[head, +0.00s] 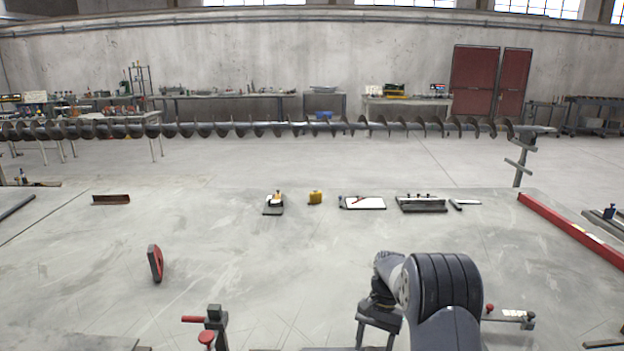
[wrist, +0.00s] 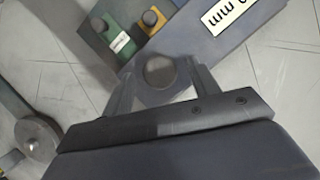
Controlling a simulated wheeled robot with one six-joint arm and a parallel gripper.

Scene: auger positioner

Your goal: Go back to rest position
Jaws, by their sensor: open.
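My gripper (wrist: 160,68) is open in the wrist view, its two grey fingers spread apart. A round grey knob (wrist: 158,71) shows between the fingers; I cannot tell whether they touch it. In the head view my arm bends down over the front of the grey surface, and the gripper (head: 376,336) points down near the lower edge. Its fingertips are cut off there.
A grey block with green and yellow parts (wrist: 122,41) and a label lies close beyond the fingers. A red-handled clamp (head: 213,325) stands at the front left, and a red and black piece (head: 155,263) stands farther back. A long auger (head: 290,127) spans the background.

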